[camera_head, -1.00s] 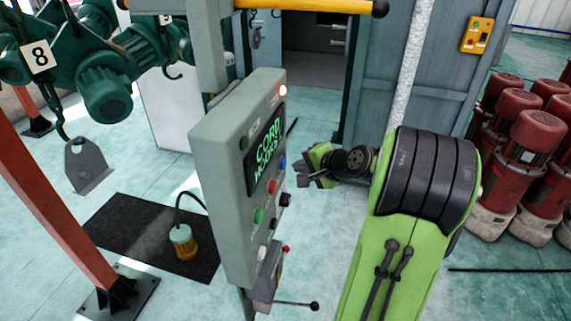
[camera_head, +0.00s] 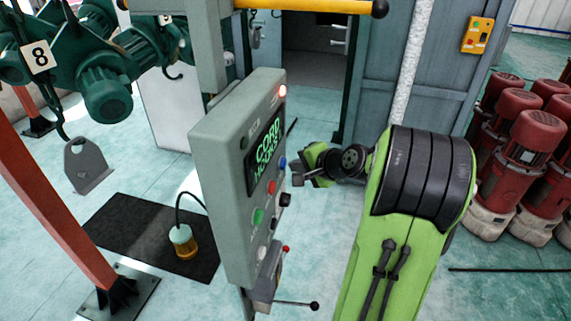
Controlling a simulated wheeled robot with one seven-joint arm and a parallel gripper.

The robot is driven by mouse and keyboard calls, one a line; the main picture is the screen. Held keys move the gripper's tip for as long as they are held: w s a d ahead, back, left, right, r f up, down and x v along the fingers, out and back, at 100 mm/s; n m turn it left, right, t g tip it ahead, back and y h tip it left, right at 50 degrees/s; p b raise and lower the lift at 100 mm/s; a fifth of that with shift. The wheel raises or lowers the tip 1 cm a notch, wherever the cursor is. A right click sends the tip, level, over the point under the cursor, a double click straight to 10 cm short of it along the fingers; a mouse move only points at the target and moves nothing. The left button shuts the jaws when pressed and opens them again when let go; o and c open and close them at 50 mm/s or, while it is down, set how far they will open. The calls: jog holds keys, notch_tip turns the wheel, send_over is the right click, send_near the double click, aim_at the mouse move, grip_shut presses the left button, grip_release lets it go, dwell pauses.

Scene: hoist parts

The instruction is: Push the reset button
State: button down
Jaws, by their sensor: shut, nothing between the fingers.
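The grey control panel (camera_head: 222,170) stands left of centre, seen at a steep angle. Its screen (camera_head: 268,152) shows green text. Below the screen are a blue button (camera_head: 282,163), a red button (camera_head: 271,187), a black knob (camera_head: 285,200) and a green button (camera_head: 258,216). I cannot read a label that says which is the reset button. My gripper (camera_head: 297,174) is shut and empty, pointing left at the panel face. Its tips are close to the blue button, a little right of it in the picture; contact cannot be told.
A lever (camera_head: 298,305) sticks out below the panel. A yellow bar (camera_head: 300,6) crosses above. Red motors (camera_head: 520,150) stand at the right. Floor is open behind my gripper.

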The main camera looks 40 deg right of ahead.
jog(key=shift+w+a, duration=0.25)
jog(key=shift+w, duration=0.05)
dwell(0.4)
jog(key=shift+d, duration=0.1)
jog(key=shift+s+d, duration=0.4)
jog(key=shift+s, duration=0.25)
jog(key=s+d, duration=0.1)
jog(key=s, duration=0.1)
jog(key=s+d, duration=0.2)
dwell(0.4)
